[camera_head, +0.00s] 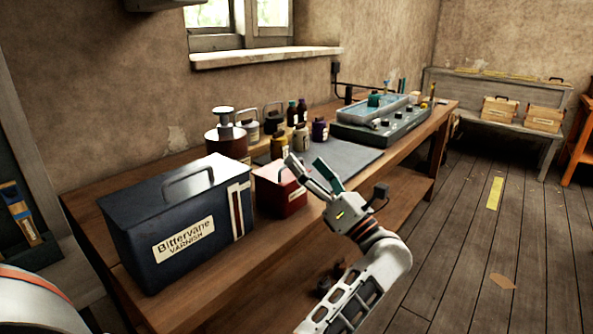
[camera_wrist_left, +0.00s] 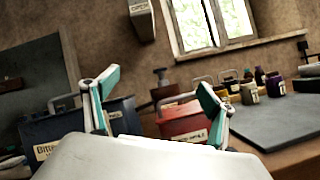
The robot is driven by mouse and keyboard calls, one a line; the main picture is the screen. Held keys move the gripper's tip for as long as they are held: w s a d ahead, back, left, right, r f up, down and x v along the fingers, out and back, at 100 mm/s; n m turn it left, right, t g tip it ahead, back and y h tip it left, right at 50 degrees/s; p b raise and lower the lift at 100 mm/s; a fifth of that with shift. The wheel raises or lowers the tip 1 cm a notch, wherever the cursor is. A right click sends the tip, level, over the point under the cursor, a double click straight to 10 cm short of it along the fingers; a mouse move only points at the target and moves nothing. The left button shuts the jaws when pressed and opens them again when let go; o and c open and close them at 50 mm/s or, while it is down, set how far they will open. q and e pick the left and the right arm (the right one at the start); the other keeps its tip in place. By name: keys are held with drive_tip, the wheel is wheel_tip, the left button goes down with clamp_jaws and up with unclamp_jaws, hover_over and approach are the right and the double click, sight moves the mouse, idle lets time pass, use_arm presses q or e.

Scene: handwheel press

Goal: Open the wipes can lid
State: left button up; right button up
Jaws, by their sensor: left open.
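The small red can (camera_head: 278,190) with a handle on its flat lid stands on the workbench, right of the large dark blue varnish box. Its lid looks shut. In the left wrist view the red can (camera_wrist_left: 183,121) shows between my fingers, with a pale label too small to read surely as wipes. My left gripper (camera_head: 306,162) is open and empty, its fingers spread just right of the can and overlapping its right edge in the head view. Contact cannot be told. The fingers also show in the left wrist view (camera_wrist_left: 157,88). My right gripper is not in view.
The blue varnish box (camera_head: 180,243) stands close on the left. Behind are a brown pot (camera_head: 227,142) and several jars (camera_head: 279,145). A grey mat (camera_head: 350,158) lies clear to the right, before a green device (camera_head: 372,133). The wooden workbench (camera_head: 262,238) has a bare front strip.

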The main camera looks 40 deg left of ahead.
use_arm(q)
wheel_tip(320, 180, down, 3)
drive_tip(key=w+n+g+h+b, duration=0.2)
drive_tip(key=w+n+g+h, duration=0.15)
drive_tip(key=n, duration=0.25)
drive_tip(key=n+h, duration=0.1)
drive_tip(key=h, duration=0.1)
approach(281, 165)
drive_tip(key=shift+y, duration=0.25)
drive_tip(key=a+r, duration=0.1)
drive_tip(key=s+a+r, duration=0.1)
drive_tip(key=a, duration=0.1)
drive_tip(key=s+a+r, duration=0.1)
drive_tip(key=shift+a, duration=0.2)
drive_tip(key=shift+c, duration=0.3)
